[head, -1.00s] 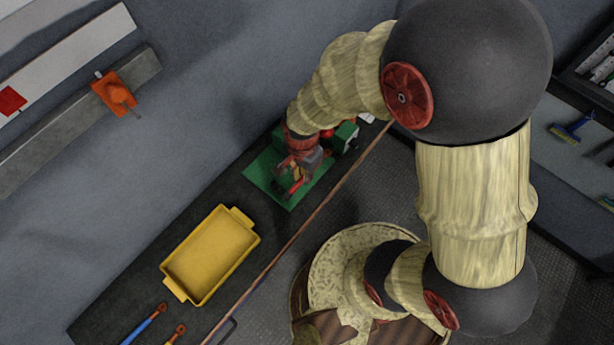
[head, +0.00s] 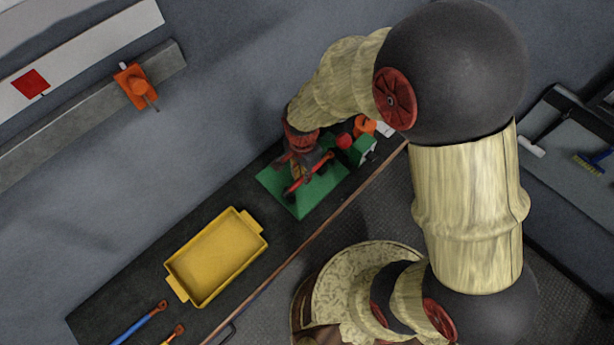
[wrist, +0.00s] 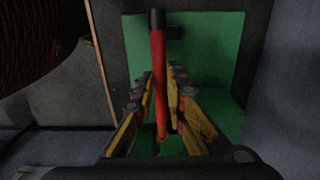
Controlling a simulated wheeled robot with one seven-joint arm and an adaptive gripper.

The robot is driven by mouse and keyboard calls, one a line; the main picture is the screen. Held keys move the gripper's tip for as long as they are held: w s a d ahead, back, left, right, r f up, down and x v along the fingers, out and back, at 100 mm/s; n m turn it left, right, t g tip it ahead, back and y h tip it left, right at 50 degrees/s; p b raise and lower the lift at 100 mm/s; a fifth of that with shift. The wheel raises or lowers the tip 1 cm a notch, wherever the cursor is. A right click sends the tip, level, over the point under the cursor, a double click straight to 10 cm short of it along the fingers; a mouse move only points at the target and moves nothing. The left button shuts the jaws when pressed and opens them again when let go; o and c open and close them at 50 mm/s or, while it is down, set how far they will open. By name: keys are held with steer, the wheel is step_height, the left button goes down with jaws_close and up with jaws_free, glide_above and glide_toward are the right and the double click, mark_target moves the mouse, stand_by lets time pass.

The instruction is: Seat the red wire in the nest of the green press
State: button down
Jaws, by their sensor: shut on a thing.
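My gripper (head: 299,182) hangs over the flat green base of the green press (head: 327,192). In the wrist view its yellow-padded fingers (wrist: 162,88) are shut on the red wire (wrist: 158,65). The wire is a straight red rod with a black end cap, and it sticks out past the fingertips. In the head view the red wire (head: 314,174) lies across the gripper, above the green base. The green plate of the press (wrist: 205,50) fills the wrist view behind the wire.
The press's upright green body (head: 363,149) and red knob (head: 344,141) stand just right of my gripper. A yellow tray (head: 216,257) sits farther left on the dark bench, with blue-handled (head: 139,322) and yellow-handled tools near it. Bench between tray and press is clear.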

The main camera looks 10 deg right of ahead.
steer(key=shift+w+a+f+b, duration=0.15)
steer(key=shift+w+f+b, duration=0.1)
steer(key=shift+f+b, duration=0.35)
steer(key=shift+w+a+f+b, duration=0.15)
steer(key=shift+w+f+b, duration=0.2)
steer(key=shift+f, duration=0.45)
steer(key=shift+s+f, duration=0.1)
steer(key=shift+s, duration=0.1)
steer(key=c, duration=1.7)
jaws_free()
steer(key=shift+c, duration=0.2)
step_height(320, 180, up, 12)
